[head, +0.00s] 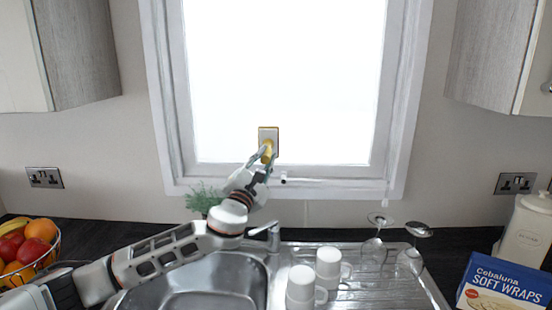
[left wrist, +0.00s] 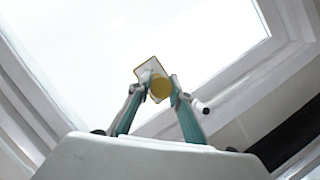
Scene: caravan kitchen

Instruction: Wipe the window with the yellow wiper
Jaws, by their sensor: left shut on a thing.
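The window (head: 290,70) is a bright white pane in a white frame above the sink. The yellow wiper (head: 268,135) has a flat, pale, yellow-edged head and a round yellow handle. My left gripper (head: 266,156) is shut on the handle and holds the wiper in front of the lower pane. In the left wrist view the fingers (left wrist: 157,95) stand on both sides of the yellow handle end (left wrist: 160,87), with the pane (left wrist: 120,40) behind. I cannot tell whether the wiper head touches the glass. My right gripper is not in view.
Below are the sink (head: 215,285), tap (head: 268,233), a small plant (head: 203,198), white mugs (head: 329,264) and upturned glasses (head: 374,248). A fruit basket (head: 25,250) stands left, a wraps box (head: 503,285) right. Wall cupboards (head: 80,45) flank the window. A window handle (head: 284,180) sticks out below the wiper.

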